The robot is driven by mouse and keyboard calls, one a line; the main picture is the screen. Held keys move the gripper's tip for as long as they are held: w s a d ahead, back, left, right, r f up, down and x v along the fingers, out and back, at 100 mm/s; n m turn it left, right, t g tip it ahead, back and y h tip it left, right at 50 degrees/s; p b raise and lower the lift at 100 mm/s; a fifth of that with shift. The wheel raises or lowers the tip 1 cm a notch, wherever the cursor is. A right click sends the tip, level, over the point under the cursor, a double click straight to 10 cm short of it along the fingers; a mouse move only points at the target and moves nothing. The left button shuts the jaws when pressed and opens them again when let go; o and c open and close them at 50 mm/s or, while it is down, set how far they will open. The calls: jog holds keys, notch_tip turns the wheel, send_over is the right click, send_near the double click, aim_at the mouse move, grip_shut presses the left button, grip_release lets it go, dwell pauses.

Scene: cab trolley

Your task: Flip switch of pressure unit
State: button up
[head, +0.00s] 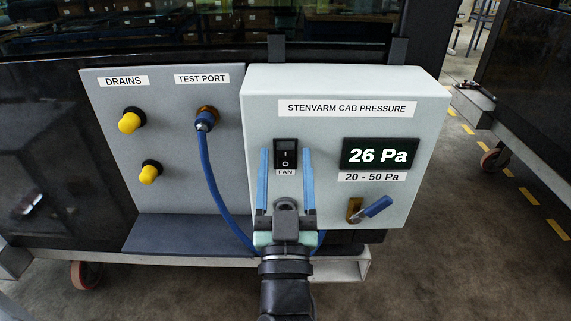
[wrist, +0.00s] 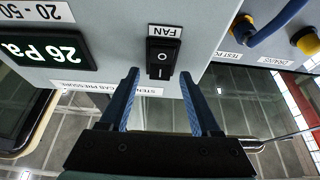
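The pressure unit (head: 330,130) is a pale grey-green box labelled STENVARM CAB PRESSURE. Its black rocker switch (head: 286,148) sits above the FAN label in the head view. The switch also shows in the wrist view (wrist: 163,56), upside down, with O and I marks. I cannot tell surely which side is pressed in. The display (head: 379,154) reads 26 Pa, above a label 20 - 50 Pa. My gripper (head: 286,153) is open and empty, its blue fingers spread to the left and right of the switch. In the wrist view my gripper (wrist: 160,77) shows no clear contact with the switch.
A valve with a blue lever (head: 378,206) is at the unit's lower right. To the left, a grey panel (head: 160,190) carries two yellow-capped drains (head: 129,122) and a test port (head: 205,121). A blue hose (head: 213,190) runs from the port down behind my gripper.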

jog(key=shift+s+f, duration=0.1)
jog(key=b+v, duration=0.3)
jog(key=v, duration=0.9)
jog(key=shift+s, duration=0.35)
jog(key=shift+f, duration=0.1)
notch_tip(320, 180, up, 59)
jog(key=s+t+p, duration=0.2)
jog(key=t+p, duration=0.2)
jog(key=p, duration=2)
jog(key=shift+s+f+p, duration=0.2)
jog(key=shift+s+p, duration=0.05)
jog(key=shift+p, duration=0.05)
